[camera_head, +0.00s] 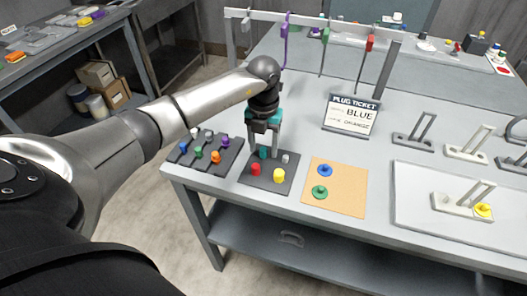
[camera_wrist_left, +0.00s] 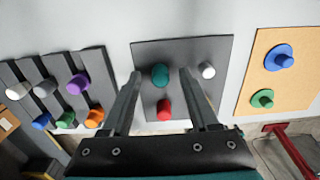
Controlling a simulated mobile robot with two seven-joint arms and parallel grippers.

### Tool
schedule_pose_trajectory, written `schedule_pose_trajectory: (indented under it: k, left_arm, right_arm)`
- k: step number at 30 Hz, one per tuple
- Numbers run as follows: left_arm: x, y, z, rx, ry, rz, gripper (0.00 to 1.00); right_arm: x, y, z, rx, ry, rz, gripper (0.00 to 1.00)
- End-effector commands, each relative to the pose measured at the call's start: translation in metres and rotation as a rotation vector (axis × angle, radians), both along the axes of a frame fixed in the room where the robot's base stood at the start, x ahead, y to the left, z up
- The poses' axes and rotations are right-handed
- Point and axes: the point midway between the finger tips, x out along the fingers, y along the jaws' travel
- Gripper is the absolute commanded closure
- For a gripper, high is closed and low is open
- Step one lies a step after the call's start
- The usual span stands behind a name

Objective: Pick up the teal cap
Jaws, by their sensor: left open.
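The teal cap (camera_head: 263,154) is on a dark grey mat (camera_head: 287,181) near the front left of the table. It also shows in the left wrist view (camera_wrist_left: 160,75), between the two fingers of my left gripper. My left gripper (camera_head: 263,151) is open and points down over the mat, one finger to each side of the cap in the wrist view. I cannot tell whether the fingertips are level with the cap or above it. My right gripper is not in view.
A red cap (camera_head: 255,169), a yellow cap (camera_head: 279,176) and a white cap (camera_head: 285,158) share the mat. A ribbed rack (camera_head: 183,156) with coloured caps lies left. A tan board (camera_head: 347,190) with blue and green pieces lies right. A "PLUG TICKET" sign (camera_head: 352,114) stands behind.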

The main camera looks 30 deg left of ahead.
Motion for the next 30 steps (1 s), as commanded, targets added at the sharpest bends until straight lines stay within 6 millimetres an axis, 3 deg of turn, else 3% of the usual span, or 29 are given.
schedule_pose_trajectory:
  k: [7,23,30]
  left_arm:
    - [0.0001,-0.0001,-0.0014,-0.001,0.0,0.0,0.4]
    - [0.0001,0.0,-0.0011,0.0,0.0,0.0,1.0]
    - [0.0001,0.0,-0.0011,0.0,0.0,0.0,1.0]
  right_arm:
    - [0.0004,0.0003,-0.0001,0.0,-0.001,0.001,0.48]
    - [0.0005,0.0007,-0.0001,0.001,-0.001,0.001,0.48]
    - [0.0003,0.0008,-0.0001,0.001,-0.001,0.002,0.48]
